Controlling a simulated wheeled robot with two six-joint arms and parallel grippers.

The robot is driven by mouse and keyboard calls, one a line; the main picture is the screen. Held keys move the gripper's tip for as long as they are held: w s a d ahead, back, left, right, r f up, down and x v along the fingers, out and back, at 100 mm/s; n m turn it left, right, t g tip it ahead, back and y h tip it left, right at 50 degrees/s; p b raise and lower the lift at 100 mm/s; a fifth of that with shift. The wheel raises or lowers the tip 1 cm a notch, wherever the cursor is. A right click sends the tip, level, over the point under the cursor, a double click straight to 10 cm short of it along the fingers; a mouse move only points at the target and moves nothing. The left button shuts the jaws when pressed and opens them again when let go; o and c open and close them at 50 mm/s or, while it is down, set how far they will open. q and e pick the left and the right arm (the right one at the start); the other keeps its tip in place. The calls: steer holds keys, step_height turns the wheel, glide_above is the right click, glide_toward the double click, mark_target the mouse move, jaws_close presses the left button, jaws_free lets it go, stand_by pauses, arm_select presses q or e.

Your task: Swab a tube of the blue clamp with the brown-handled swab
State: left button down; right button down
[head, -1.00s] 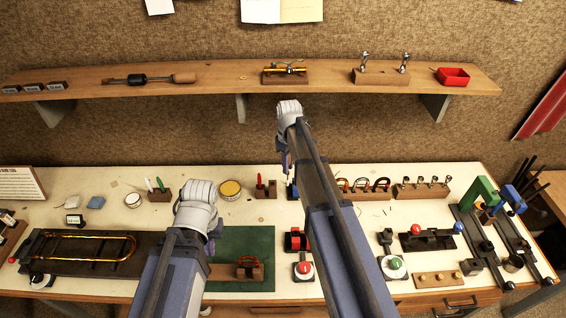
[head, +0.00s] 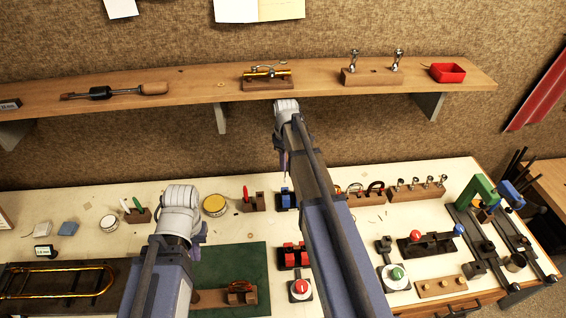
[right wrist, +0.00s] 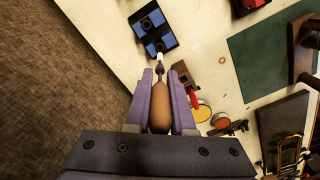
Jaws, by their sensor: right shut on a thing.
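My right gripper (right wrist: 161,78) is shut on the brown-handled swab (right wrist: 159,108), its handle between the fingers in the right wrist view. The swab's pale tip points away from the fingers, close to the near block of the blue clamp (right wrist: 150,24). I cannot tell whether the tip touches it. The blue clamp, dark-based with two blue blocks, is partly hidden by my right arm in the head view (head: 286,198). My right gripper (head: 281,165) hangs beside it there.
A red clamp (head: 292,250) stands in front of the blue clamp. A block with a red pen (head: 246,202) and a yellow tin (head: 215,205) are to its left. A green mat (head: 232,258) lies nearer. The shelf (head: 200,88) runs above the bench.

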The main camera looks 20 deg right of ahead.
mark_target(285, 181)
steer(key=shift+s+d, duration=0.1)
steer(key=shift+s, duration=0.05)
steer(key=shift+f+b, duration=0.4)
steer(key=shift+b, duration=0.05)
steer(key=shift+f+b, duration=1.6)
steer(key=shift+f+b, duration=3.05)
steer(key=shift+f, duration=0.05)
steer(key=shift+r, duration=0.2)
steer(key=shift+r+p, duration=1.85)
steer(key=shift+p, duration=0.2)
steer(key=shift+f, duration=0.1)
